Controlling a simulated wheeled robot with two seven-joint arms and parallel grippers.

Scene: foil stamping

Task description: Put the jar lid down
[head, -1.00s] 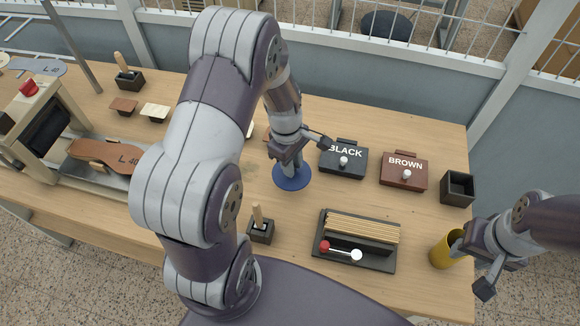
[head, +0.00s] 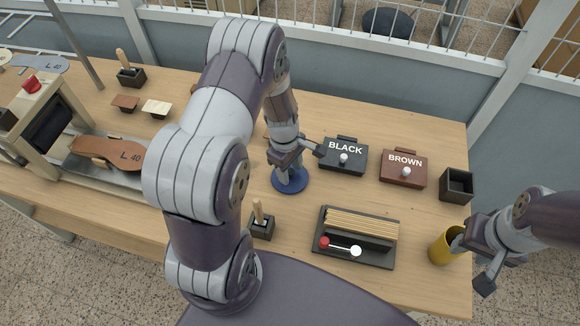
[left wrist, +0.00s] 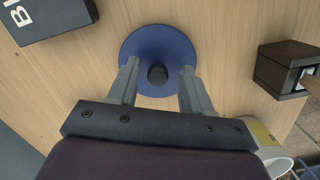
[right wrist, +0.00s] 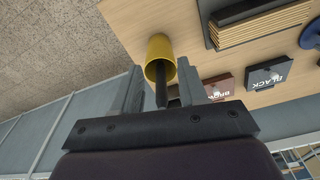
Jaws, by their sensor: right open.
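The jar lid appears to be the round blue disc (head: 289,184) with a black knob; it seems to lie flat on the table in front of the black box. My left gripper (head: 285,163) is directly above it. In the left wrist view the lid (left wrist: 160,45) shows whole, and the fingers (left wrist: 158,70) stand apart on either side of the knob with gaps. A white jar with a yellow label (left wrist: 278,155) is partly cut off at lower right. My right gripper (right wrist: 160,80) is open, a dark rod (right wrist: 161,90) from a yellow cup (right wrist: 160,52) between its fingers.
The BLACK box (head: 343,158) and BROWN box (head: 403,168) stand right of the lid. A stick holder (head: 262,226) and a rack of wooden strips (head: 355,238) are in front. A press with a sole (head: 105,152) is at left. My left arm hides the table's middle.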

